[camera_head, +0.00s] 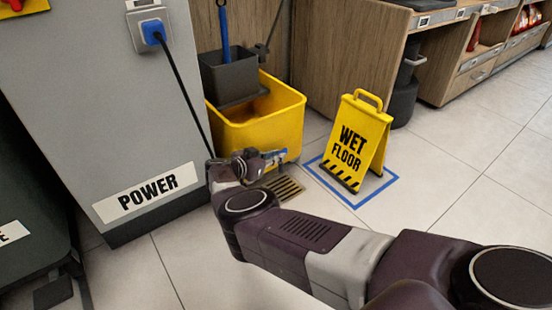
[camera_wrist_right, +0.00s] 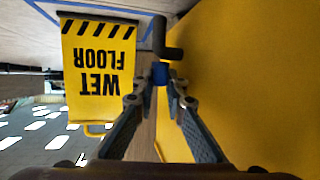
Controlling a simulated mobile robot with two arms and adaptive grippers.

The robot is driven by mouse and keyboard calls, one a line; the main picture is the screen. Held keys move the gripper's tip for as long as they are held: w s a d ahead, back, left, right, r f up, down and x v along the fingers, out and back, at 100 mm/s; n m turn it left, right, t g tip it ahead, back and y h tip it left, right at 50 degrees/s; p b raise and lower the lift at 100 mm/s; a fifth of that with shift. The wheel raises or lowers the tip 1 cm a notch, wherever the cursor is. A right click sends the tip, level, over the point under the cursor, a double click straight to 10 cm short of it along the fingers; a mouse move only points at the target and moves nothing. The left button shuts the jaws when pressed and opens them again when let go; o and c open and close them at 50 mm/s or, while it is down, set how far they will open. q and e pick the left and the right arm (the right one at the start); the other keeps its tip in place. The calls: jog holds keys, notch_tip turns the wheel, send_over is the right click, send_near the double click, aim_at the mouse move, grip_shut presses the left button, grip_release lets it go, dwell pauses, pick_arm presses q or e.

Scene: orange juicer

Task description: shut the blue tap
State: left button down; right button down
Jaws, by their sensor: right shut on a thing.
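The blue tap (camera_wrist_right: 160,73) is a small blue piece between my right fingertips, with a dark pipe (camera_wrist_right: 168,40) just beyond it in the right wrist view. In the head view a small blue patch (camera_head: 275,154) shows at my right gripper (camera_head: 268,160), low against the front of the yellow mop bucket (camera_head: 262,128). In the right wrist view both fingers of the right gripper (camera_wrist_right: 160,84) close in on the blue tap. The fingers hide most of the tap, so I cannot tell how its handle is turned. My left gripper is not in view.
A yellow wet floor sign (camera_head: 358,140) stands inside a blue floor square (camera_head: 332,187), right of the gripper. A floor drain (camera_head: 285,188) lies below it. A grey cabinet (camera_head: 95,110) with a plugged black cable (camera_head: 182,88) stands at left. Open floor lies in front.

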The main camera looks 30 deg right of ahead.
jog(key=shift+w+r, duration=0.1)
jog(key=c, duration=2)
grip_release()
jog(key=shift+o, duration=0.3)
